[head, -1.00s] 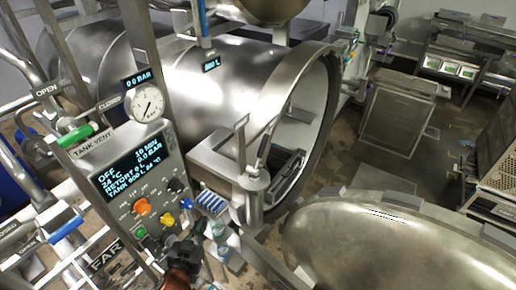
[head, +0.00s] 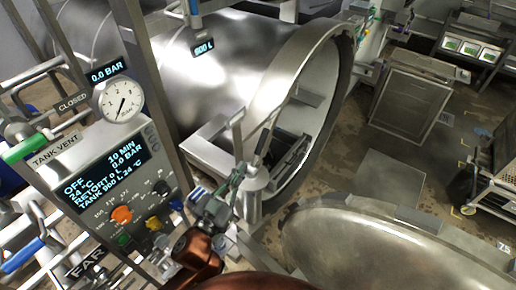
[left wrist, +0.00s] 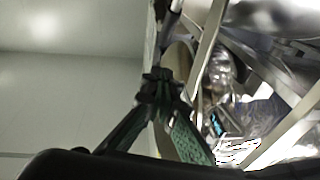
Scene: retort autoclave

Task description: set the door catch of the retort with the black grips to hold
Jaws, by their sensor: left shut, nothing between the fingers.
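The open retort (head: 240,70) lies at the centre of the head view, its round mouth facing right. Its domed door (head: 390,240) is swung out at the lower right. A metal post (head: 250,198) stands by the mouth's near side, with a slanted lever with a dark grip (head: 262,142) on top. I cannot tell the catch's setting. My left gripper (head: 238,172) is shut and empty, just left of the post and below the lever; contact is unclear. In the left wrist view its green-grey fingers (left wrist: 158,76) meet at the tips. My right gripper is out of view.
The control panel (head: 115,175) with its gauge (head: 121,101) and knobs stands close on the left. Pipes with a green handle (head: 25,149) and a blue handle (head: 22,255) are beside it. A metal cabinet (head: 415,100) stands farther back; the floor around it is open.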

